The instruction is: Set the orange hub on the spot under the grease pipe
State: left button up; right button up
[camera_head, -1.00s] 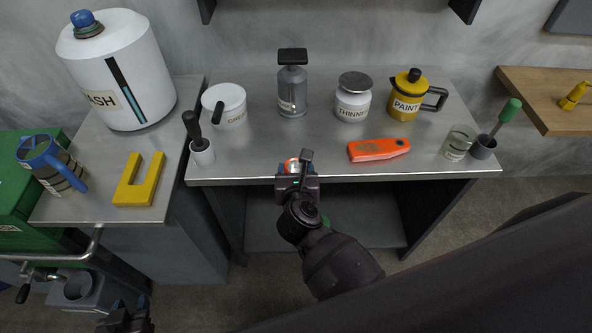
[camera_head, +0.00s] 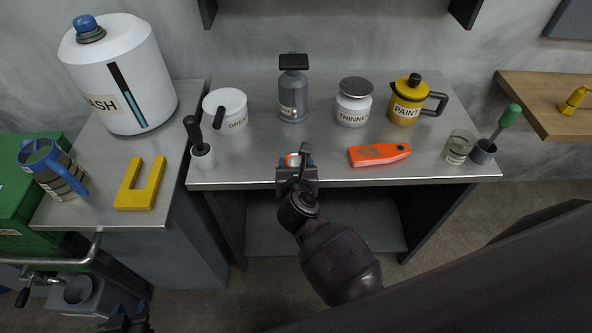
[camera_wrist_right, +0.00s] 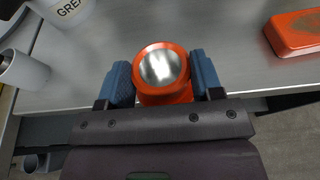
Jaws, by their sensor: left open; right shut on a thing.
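The orange hub (camera_wrist_right: 165,97), with a shiny metal top, sits between the blue finger pads of my right gripper (camera_wrist_right: 163,80) in the right wrist view. That gripper is shut on it. In the head view my right gripper (camera_head: 295,166) holds the hub at the front edge of the middle bench; whether it touches the bench is unclear. My left gripper (camera_head: 130,320) is open at the bottom left edge, mostly cut off. A white pot labelled GREASE (camera_head: 226,101) stands on the bench. I cannot tell which thing is the grease pipe or where its spot is.
The middle bench (camera_head: 265,140) holds a plunger pot (camera_head: 202,157), grey pump bottle (camera_head: 292,100), thinner jar (camera_head: 354,105), paint pot (camera_head: 405,103), orange tool (camera_head: 378,154) and glass (camera_head: 458,148). At left are a yellow U-block (camera_head: 138,190) and pipe (camera_head: 60,262). The bench centre is clear.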

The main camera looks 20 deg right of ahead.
jog(key=shift+r+x, duration=0.2)
jog(key=shift+x, duration=1)
jog(key=shift+r+x, duration=0.2)
jog(key=shift+x, duration=1)
jog(key=shift+w+d+b, duration=0.2)
jog(key=shift+w+d, duration=0.1)
jog(key=shift+w, duration=0.8)
jog(key=shift+w+d+b, duration=0.2)
jog(key=shift+w+d, duration=0.1)
jog(key=shift+w, duration=0.85)
jog(key=shift+w+d+b, duration=0.2)
jog(key=shift+w+d, duration=0.1)
jog(key=shift+w, duration=0.8)
jog(key=shift+p, duration=0.3)
jog(key=shift+f+b, duration=0.3)
jog(key=shift+f, duration=0.2)
jog(key=o, duration=1.1)
jog(key=p+v, duration=0.1)
jog(key=v, duration=1)
jog(key=shift+w, duration=0.1)
